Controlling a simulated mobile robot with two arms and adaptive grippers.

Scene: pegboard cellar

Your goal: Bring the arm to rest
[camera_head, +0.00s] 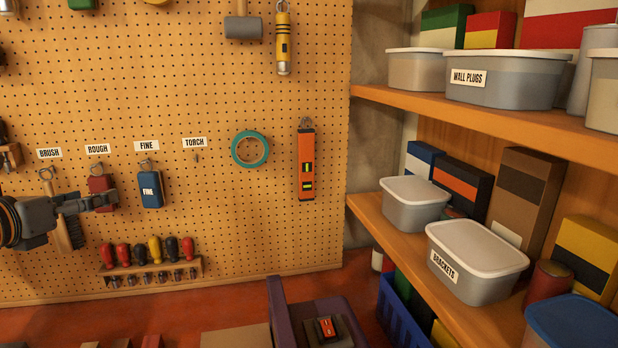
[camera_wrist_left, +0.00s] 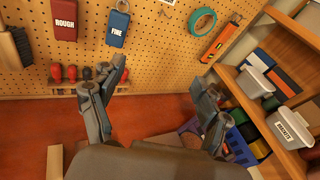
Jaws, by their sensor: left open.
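My left arm comes in from the left edge of the head view, in front of the pegboard (camera_head: 225,215). My left gripper (camera_head: 108,200) points right and overlaps the red block labelled ROUGH (camera_head: 101,183) and the brush (camera_head: 73,228) in the picture. In the left wrist view my left gripper (camera_wrist_left: 160,88) has its two fingers wide apart with nothing between them. The gap looks onto the pegboard's lower edge and the red bench top (camera_wrist_left: 155,118). I cannot tell how far the fingers are from the board. My right gripper is in neither view.
The blue FINE block (camera_head: 151,192) hangs beside the gripper. A rack of screwdrivers (camera_head: 150,270) is below. The TORCH peg (camera_head: 196,156) is bare. Green tape (camera_head: 250,149) and an orange level (camera_head: 306,165) hang further right. Shelves with tubs (camera_head: 478,262) stand at the right.

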